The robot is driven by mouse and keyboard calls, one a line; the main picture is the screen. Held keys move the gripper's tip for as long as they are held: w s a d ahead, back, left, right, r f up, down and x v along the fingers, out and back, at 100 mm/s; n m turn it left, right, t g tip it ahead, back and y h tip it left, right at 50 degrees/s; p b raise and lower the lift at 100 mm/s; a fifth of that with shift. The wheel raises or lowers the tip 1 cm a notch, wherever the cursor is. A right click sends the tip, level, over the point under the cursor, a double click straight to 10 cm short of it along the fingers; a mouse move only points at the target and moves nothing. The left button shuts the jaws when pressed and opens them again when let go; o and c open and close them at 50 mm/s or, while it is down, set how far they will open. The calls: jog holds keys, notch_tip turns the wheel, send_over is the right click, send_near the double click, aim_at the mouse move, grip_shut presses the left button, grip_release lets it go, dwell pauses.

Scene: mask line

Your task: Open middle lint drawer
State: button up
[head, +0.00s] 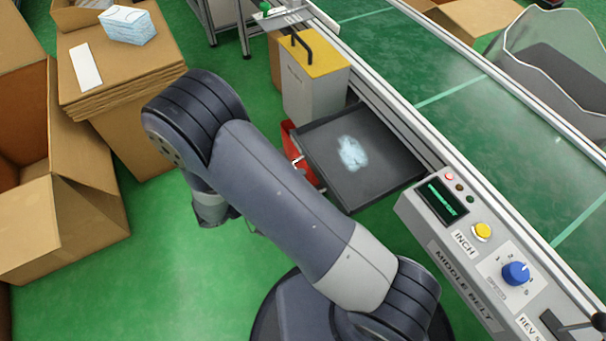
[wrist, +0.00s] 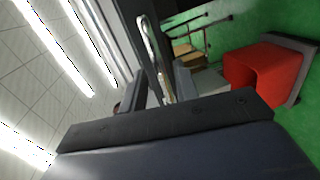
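The lint drawer (head: 392,170) is a shallow black tray standing out from the side of the conveyor, with a pale bluish clump of lint (head: 352,153) in it. A small pale bracket, perhaps its handle (head: 297,162), shows at its left edge beside my arm. In the head view my arm hides my gripper. In the wrist view, the dark body of my gripper fills the lower part, and a curved silver bar (wrist: 152,50) shows just beyond it. I cannot tell whether the fingers are around this bar or apart from it.
A white box with a yellow lid (head: 318,60) stands behind the drawer. The control panel (head: 455,225) is at right. Cartons stand at left; green floor lies between.

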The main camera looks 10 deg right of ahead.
jog(key=p+v, duration=0.1)
jog(key=v, duration=0.6)
jog(key=shift+a, duration=0.3)
jog(key=shift+s, duration=0.1)
jog(key=b+x, duration=0.1)
jog(key=x, duration=0.9)
jog(key=shift+d+b, duration=0.25)
jog(key=shift+b, duration=0.15)
